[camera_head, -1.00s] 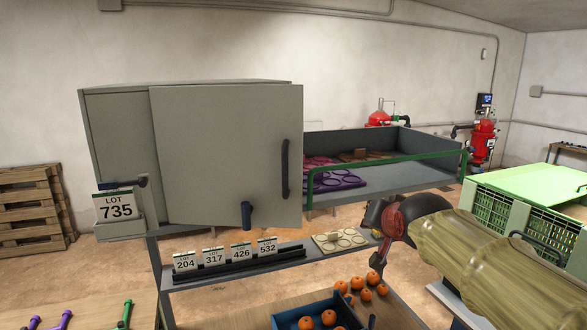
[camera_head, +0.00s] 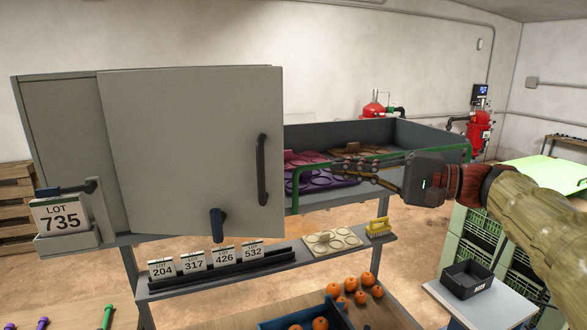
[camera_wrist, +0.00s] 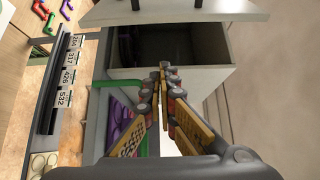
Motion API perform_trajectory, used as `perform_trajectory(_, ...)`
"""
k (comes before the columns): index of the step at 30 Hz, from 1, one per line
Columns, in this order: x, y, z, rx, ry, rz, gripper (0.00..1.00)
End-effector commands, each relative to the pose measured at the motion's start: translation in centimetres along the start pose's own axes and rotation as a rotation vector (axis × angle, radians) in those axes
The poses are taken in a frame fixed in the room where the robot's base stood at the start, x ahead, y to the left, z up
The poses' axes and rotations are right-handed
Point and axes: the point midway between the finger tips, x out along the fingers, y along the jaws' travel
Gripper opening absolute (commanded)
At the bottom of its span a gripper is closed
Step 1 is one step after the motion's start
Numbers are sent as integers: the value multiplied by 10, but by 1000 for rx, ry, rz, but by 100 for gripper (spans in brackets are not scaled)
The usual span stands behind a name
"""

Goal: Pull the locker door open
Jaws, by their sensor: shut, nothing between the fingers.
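The grey locker (camera_head: 60,130) stands at left on a shelf frame. Its door (camera_head: 185,150) has a dark vertical handle (camera_head: 262,170) near its right edge and a dark lever (camera_head: 217,225) at the bottom. In the wrist view, turned sideways, the door (camera_wrist: 185,12) stands ajar, with the dark locker interior (camera_wrist: 180,45) showing past its free edge. My gripper (camera_head: 338,168) is right of the door and handle, apart from them, over the tray, its fingers pointing left. It is shut and empty; the fingertips meet in the wrist view (camera_wrist: 163,70).
A tray with a green rail (camera_head: 293,190) lies right of the locker, below and behind my gripper. Lot cards (camera_head: 208,259) stand on a lower shelf. Oranges (camera_head: 352,290) and a blue crate (camera_head: 275,322) are below. Green crates (camera_head: 485,235) stand at right.

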Motion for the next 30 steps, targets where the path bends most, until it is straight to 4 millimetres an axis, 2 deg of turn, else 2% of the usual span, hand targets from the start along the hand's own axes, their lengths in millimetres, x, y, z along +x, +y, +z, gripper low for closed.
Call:
perform_trajectory(5, 17, -3, 1, -1, -6, -5, 0)
perform_trajectory(18, 103, -3, 2, 1, -6, -3, 0)
perform_trajectory(24, 90, -3, 26, 0, 0, -3, 0)
perform_trajectory(30, 86, -1, 37, 0, 0, -3, 0)
